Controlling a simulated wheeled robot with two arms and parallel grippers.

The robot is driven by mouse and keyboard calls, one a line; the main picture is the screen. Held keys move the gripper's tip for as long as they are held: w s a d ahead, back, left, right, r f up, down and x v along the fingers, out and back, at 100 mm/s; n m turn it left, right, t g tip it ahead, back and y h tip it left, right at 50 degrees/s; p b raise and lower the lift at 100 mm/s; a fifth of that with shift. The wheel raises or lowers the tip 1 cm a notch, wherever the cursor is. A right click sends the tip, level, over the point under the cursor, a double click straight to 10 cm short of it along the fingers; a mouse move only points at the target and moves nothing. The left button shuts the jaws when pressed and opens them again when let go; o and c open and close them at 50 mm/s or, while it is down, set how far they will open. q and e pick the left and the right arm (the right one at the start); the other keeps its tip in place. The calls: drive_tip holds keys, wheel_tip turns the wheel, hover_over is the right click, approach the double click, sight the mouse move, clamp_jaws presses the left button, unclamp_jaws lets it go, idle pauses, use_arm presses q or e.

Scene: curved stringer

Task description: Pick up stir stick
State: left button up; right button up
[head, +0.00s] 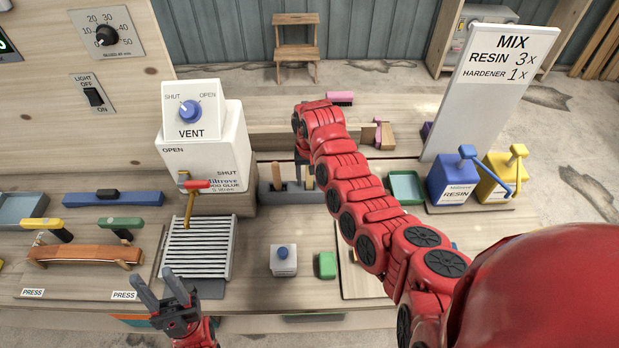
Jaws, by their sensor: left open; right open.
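A wooden stick (276,176) stands upright in a dark grey holder (266,195) near the middle of the bench; it may be the stir stick, but it is small here. My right arm reaches across the bench from the lower right. Its gripper (303,172) is at the holder, just right of the stick, and mostly hidden behind the red arm. I see no stick clearly between its fingers. Another light wooden piece shows beside this gripper, partly hidden. My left gripper (162,290) is open and empty, low at the front, below the slatted rack.
A white glue machine (205,145) with a red-handled tap stands left of the holder, above a slatted rack (200,250). Blue resin (452,185) and yellow hardener (497,180) pumps stand right, near a green tray (405,188). A button box (284,262) and green block (327,265) lie in front.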

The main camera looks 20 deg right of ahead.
drive_tip(key=shift+f, duration=0.1)
drive_tip(key=shift+c, duration=0.6)
clamp_jaws()
